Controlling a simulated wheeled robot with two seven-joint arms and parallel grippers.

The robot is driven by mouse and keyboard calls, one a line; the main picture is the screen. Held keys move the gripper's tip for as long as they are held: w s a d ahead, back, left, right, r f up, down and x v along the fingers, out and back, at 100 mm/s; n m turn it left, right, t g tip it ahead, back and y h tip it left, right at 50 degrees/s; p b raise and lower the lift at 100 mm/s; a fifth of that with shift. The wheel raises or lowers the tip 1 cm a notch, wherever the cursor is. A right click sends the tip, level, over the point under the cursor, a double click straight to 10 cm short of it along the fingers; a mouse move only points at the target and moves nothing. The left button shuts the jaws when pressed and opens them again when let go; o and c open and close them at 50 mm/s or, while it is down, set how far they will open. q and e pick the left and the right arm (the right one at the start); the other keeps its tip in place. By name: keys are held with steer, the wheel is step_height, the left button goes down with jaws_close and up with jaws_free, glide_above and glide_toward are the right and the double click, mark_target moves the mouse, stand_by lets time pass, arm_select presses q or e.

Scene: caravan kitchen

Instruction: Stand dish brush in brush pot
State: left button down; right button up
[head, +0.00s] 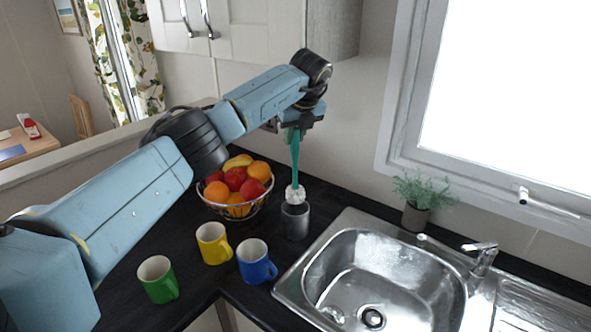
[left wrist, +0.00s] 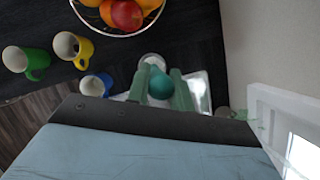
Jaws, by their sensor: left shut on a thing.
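The dish brush (head: 295,165) has a teal handle and a round white head. My left gripper (head: 293,128) is shut on the top of the handle and holds the brush upright, head down. The brush pot (head: 295,222) is a dark grey cylinder on the black worktop, directly below the brush head. The head appears at or just above the pot's rim; I cannot tell whether it is inside. In the left wrist view, the teal handle end (left wrist: 160,86) shows between the fingers of my left gripper (left wrist: 162,90). The right gripper is not in view.
A wire fruit bowl (head: 237,209) stands left of the pot. Yellow (head: 213,243), blue (head: 256,261) and green (head: 158,279) mugs stand in front. A steel sink (head: 383,275) is at the right, with a potted plant (head: 416,215) behind it. A wall cupboard (head: 260,28) hangs above.

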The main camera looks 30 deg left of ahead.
mark_target(296, 172)
arm_select(q)
steer(key=f+p, duration=0.1)
steer(key=f, duration=0.5)
steer(key=f+p, duration=0.1)
steer(key=f, duration=0.4)
steer(key=shift+s+d+f, duration=0.1)
steer(key=shift+d+f, duration=0.1)
steer(key=shift+f, duration=0.2)
steer(key=shift+f+b, duration=0.2)
steer(key=shift+b, duration=0.1)
steer(key=c, duration=1.2)
jaws_free()
steer(key=shift+c, duration=0.2)
steer(key=shift+r, duration=0.15)
steer(key=shift+r, duration=0.2)
steer(key=b+v, duration=0.1)
steer(key=v, duration=1)
steer(key=shift+r+b, duration=0.3)
steer(key=shift+r, duration=0.05)
